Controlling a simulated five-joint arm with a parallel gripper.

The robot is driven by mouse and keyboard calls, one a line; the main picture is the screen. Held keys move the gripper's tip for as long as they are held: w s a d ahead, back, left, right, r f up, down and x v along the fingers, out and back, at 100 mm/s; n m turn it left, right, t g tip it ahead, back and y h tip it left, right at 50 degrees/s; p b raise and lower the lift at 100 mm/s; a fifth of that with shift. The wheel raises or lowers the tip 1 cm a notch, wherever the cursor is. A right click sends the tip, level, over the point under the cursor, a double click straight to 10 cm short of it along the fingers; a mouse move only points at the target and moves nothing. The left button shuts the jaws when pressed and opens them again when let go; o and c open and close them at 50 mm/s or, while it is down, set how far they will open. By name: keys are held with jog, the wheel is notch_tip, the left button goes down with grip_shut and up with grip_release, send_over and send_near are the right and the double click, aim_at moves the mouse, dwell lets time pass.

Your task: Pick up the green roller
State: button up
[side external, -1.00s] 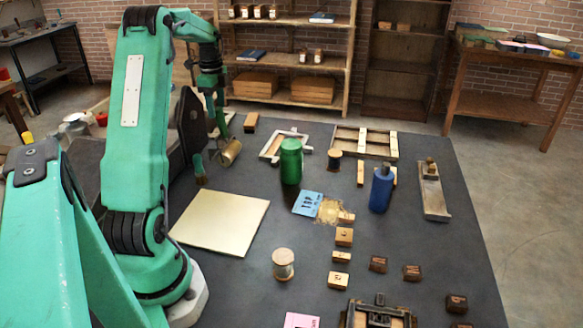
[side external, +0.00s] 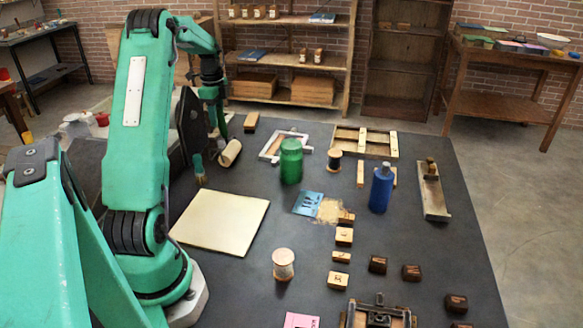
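My gripper (side external: 221,132) points down at the back left of the dark table, partly hidden by my arm. Its fingers are too small to show whether they are open or shut. Just below it is a pale tan cylinder (side external: 230,153), tilted; I cannot tell whether they touch. Left of that cylinder is a slim tool with a teal upper end and brown lower end (side external: 199,170). No plainly green roller stands out; I cannot tell whether either of these is it. A green bottle (side external: 291,163) stands upright to the right, apart from my gripper.
A cream sheet (side external: 220,222) lies in front of my gripper. A grey-white frame (side external: 284,147), a wooden tray (side external: 364,142), a blue bottle (side external: 381,190) and a spool (side external: 283,265) are to the right. Several small blocks lie at front right. A dark upright plate (side external: 191,122) stands close left.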

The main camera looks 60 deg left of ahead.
grip_shut()
jog(key=shift+r, duration=0.1)
jog(key=shift+r, duration=0.85)
notch_tip(320, 180, up, 2)
jog(key=shift+r, duration=0.2)
jog(key=w+d+r, duration=0.4)
jog(key=d+r, duration=0.2)
jog(key=d, duration=0.4)
jog(key=shift+w+d+r, duration=0.35)
jog(key=shift+r, duration=0.05)
